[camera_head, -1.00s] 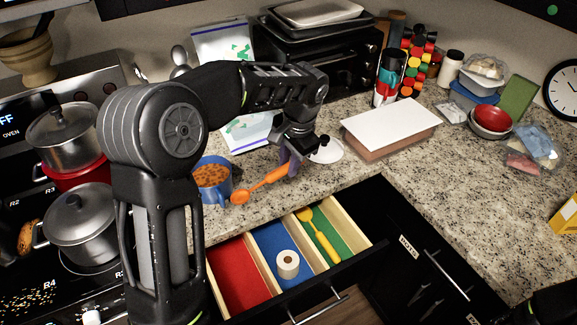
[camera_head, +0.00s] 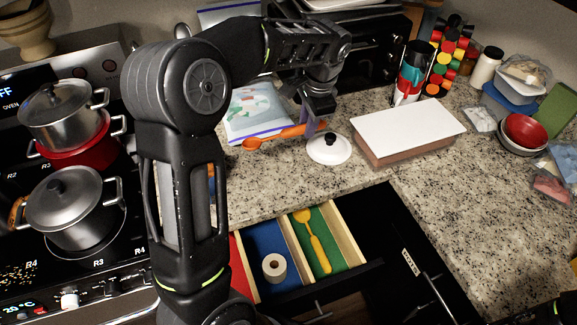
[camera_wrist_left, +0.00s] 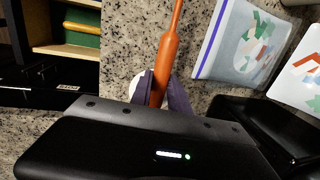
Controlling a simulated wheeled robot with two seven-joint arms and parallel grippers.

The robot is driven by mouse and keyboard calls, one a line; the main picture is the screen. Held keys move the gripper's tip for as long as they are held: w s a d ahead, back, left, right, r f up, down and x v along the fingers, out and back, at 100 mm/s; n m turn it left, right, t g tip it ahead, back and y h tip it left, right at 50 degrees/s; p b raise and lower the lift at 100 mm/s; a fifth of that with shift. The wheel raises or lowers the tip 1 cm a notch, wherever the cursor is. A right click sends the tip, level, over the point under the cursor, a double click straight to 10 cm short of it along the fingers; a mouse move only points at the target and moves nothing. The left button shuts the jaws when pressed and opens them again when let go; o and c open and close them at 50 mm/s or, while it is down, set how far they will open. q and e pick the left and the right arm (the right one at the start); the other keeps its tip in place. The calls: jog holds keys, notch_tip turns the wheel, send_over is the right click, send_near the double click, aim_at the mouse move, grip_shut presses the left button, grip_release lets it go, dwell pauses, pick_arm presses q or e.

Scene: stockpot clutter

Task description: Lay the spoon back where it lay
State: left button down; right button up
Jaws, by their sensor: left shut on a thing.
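The orange spoon (camera_head: 270,136) is in my left gripper (camera_head: 314,127), its bowl pointing left, close to the front edge of a zip bag. In the left wrist view the jaws (camera_wrist_left: 163,90) are shut around the spoon's handle (camera_wrist_left: 168,55), which runs up out of the picture over speckled granite. I cannot tell whether the spoon touches the counter. A white lid with a black knob (camera_head: 328,150) lies just in front of the gripper.
The zip bag (camera_head: 262,112) lies behind the spoon. A white-topped box (camera_head: 408,140) stands to the right. An open drawer with coloured compartments (camera_head: 352,236) holds a yellow utensil (camera_head: 313,240) and a paper roll (camera_head: 274,267). Pots (camera_head: 75,205) stand on the stove at left.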

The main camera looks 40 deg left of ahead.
pick_arm(q)
jog(key=shift+w+f, duration=0.1)
jog(key=shift+f, duration=2.45)
jog(key=shift+f, duration=2.5)
jog(key=shift+f+b, duration=0.3)
jog(key=shift+f, duration=0.05)
jog(key=c, duration=1.3)
grip_release()
jog(key=shift+o, duration=0.2)
